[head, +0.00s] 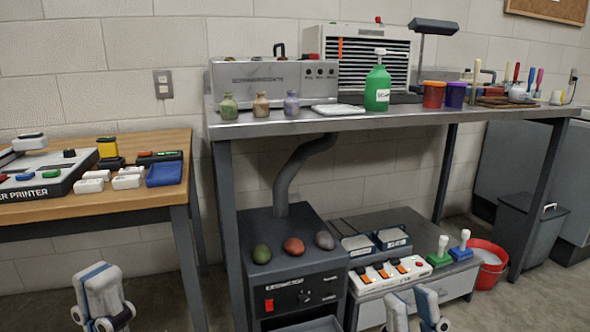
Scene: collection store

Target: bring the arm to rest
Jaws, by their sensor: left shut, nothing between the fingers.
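My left gripper (98,288) is at the bottom left of the head view, in front of the wooden table. Its white and blue-grey fingers are together with nothing between them. My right gripper (413,308) is at the bottom edge, right of the middle, in front of the low grey cabinet. Its two fingers stand apart, and I see nothing between them. Its lower part is cut off by the picture edge. Both grippers appear apart from the furniture.
A wooden table (120,202) with a label printer (45,180) stands at left. A steel bench (260,128) carries a green bottle (377,90) and several jars. Below are a dark heater box (300,268), a switch panel (385,275) and a red bucket (489,272). Floor shows at bottom right.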

